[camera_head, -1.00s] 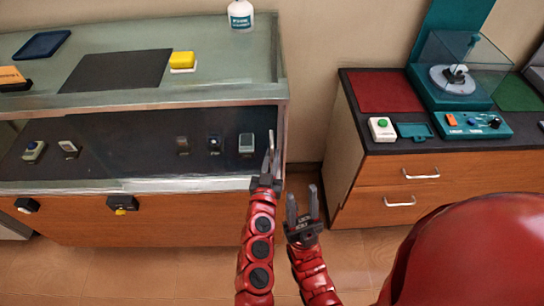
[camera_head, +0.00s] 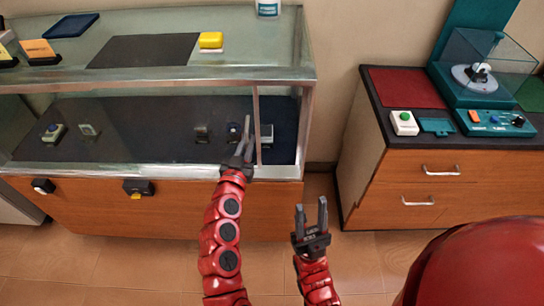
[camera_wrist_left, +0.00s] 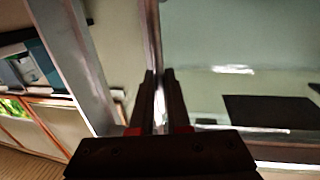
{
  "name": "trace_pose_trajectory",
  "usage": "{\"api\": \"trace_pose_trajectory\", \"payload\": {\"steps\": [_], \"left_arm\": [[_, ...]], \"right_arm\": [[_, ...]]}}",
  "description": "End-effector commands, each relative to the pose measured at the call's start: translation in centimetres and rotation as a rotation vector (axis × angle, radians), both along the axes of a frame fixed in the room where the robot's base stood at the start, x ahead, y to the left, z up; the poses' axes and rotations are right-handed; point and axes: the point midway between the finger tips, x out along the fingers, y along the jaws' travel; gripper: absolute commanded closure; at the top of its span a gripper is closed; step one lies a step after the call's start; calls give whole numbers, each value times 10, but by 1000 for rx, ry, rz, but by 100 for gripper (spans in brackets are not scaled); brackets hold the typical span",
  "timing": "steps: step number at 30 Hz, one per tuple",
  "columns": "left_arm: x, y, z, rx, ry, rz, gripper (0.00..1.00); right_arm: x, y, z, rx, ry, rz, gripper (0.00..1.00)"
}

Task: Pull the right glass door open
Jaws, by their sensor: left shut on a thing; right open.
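The display case's right glass door (camera_head: 170,125) is a clear pane in the front of the case, with a thin upright metal edge (camera_head: 257,120). My left gripper (camera_head: 247,140) is shut on that edge. The left wrist view shows its two dark fingers (camera_wrist_left: 158,98) on either side of the upright strip (camera_wrist_left: 153,45). A narrow opening (camera_head: 283,130) shows between the door edge and the case's right end post. My right gripper (camera_head: 312,215) is open and empty, low in front of the case's right end.
Inside the case stand several small devices (camera_head: 202,134), some behind the glass. A yellow-topped block (camera_head: 211,40) and a dark mat (camera_head: 145,50) lie on top. A drawer cabinet (camera_head: 420,180) stands at right, with bare floor between.

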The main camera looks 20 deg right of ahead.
Motion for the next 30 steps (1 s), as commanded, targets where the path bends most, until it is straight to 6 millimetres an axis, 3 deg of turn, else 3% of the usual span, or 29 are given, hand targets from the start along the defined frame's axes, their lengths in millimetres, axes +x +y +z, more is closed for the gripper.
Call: {"api": "trace_pose_trajectory", "payload": {"steps": [1,15,24,30], "left_arm": [[7,21,-10,1,-11,10,100],[53,183,-12,2,-10,10,100],[76,264,-8,1,-2,5,100],[85,295,-5,0,0,2,100]], "right_arm": [[0,0,-24,0,0,0,57],[0,0,-154,0,0,0,57],[0,-1,-207,0,0,0,57],[0,-1,-225,0,0,0,57]]}}
